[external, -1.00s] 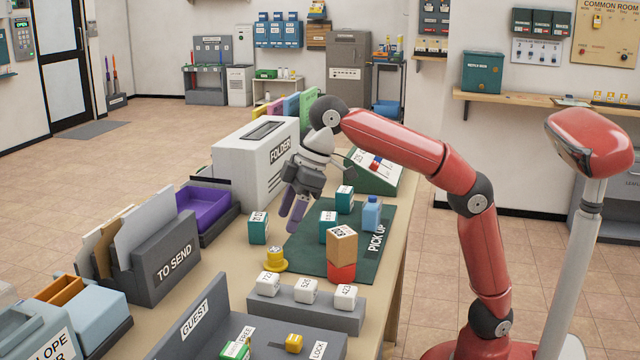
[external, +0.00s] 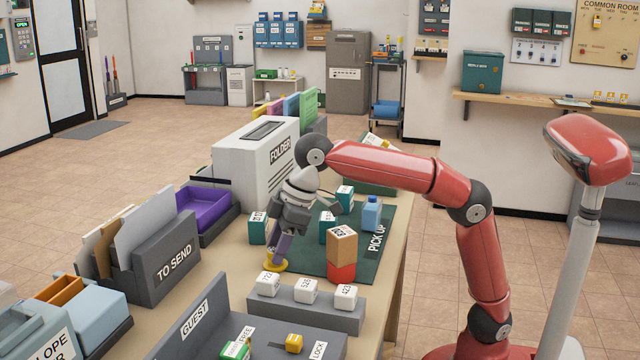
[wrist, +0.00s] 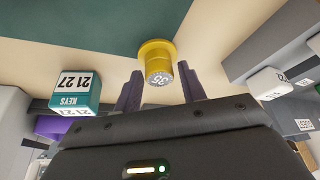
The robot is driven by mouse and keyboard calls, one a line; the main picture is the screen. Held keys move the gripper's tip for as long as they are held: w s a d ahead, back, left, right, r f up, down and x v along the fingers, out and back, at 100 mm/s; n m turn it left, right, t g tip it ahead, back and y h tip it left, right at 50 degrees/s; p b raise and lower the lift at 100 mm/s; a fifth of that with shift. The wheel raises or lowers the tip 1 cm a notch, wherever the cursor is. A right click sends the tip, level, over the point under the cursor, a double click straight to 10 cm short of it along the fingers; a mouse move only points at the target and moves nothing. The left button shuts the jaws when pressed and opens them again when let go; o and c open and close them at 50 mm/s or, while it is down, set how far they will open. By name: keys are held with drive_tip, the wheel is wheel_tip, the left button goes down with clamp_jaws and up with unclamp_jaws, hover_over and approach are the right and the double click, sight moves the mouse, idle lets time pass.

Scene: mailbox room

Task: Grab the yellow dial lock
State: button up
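The yellow dial lock (external: 275,267), a short round knob on a wider flange, sits on the table at the left edge of the dark green mat (external: 310,262). In the wrist view the yellow dial lock (wrist: 156,60) shows its numbered grey face, just ahead of and between my fingertips. My gripper (external: 277,256) points down at it, and its purple fingers partly hide the knob in the external view. In the wrist view my gripper (wrist: 160,70) is open, with a finger to each side and a visible gap. I cannot tell whether a finger touches the lock.
A teal keys box (wrist: 75,92) stands close left of my fingers in the wrist view. A cardboard-coloured box (external: 342,244) sits on a red block (external: 341,272) to the right. White numbered cubes (external: 267,284) stand on a grey ledge in front. A smaller yellow lock (external: 294,343) lies nearer.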

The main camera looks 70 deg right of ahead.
drive_tip(key=c, duration=0.7)
drive_tip(key=shift+r, duration=0.1)
wheel_tip(320, 180, up, 8)
drive_tip(key=shift+w+r+p, duration=0.1)
drive_tip(key=shift+r+p, duration=0.15)
drive_tip(key=shift+p, duration=0.45)
drive_tip(key=shift+r, duration=0.7)
